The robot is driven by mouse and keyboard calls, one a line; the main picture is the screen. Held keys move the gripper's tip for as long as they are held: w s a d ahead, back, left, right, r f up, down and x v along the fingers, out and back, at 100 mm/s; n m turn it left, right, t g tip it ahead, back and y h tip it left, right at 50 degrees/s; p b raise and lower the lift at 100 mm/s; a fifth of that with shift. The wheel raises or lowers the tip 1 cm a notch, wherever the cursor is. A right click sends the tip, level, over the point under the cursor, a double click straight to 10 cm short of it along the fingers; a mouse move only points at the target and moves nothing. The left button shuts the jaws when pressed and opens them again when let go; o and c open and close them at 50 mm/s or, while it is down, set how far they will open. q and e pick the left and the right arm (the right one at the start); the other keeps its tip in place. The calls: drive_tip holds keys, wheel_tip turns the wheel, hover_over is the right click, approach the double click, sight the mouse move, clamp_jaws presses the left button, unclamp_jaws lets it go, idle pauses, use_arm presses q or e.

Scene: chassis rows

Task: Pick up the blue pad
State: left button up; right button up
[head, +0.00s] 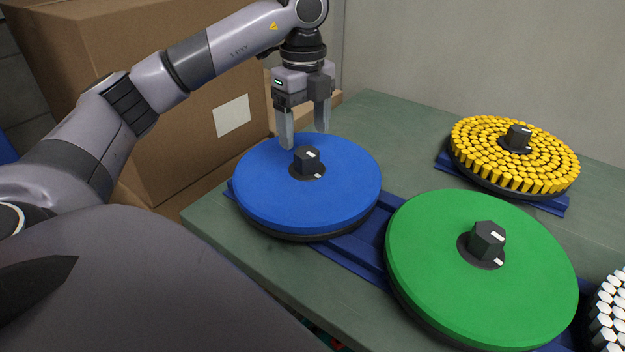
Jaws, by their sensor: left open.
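The blue pad (262,184) is a round disc with a dark hex knob (307,160) at its centre. It sits at the left end of a blue rail on the table. My left gripper (306,140) points down over the back part of the blue pad, close to the knob. Its two fingers are apart with nothing between them that I can see. I cannot tell the exact height of the fingertips over the pad. My right gripper is not in view.
A green pad (430,250) with a similar knob sits right of the blue pad on the blue rail (357,248). A disc of yellow pegs (480,150) stands back right, white pegs (608,315) at the right edge.

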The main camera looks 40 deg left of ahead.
sight(307, 151)
use_arm(q)
drive_tip(key=f, duration=0.6)
drive_tip(key=shift+s+d, duration=0.1)
drive_tip(key=shift+d, duration=0.25)
clamp_jaws()
drive_tip(key=shift+r, duration=0.15)
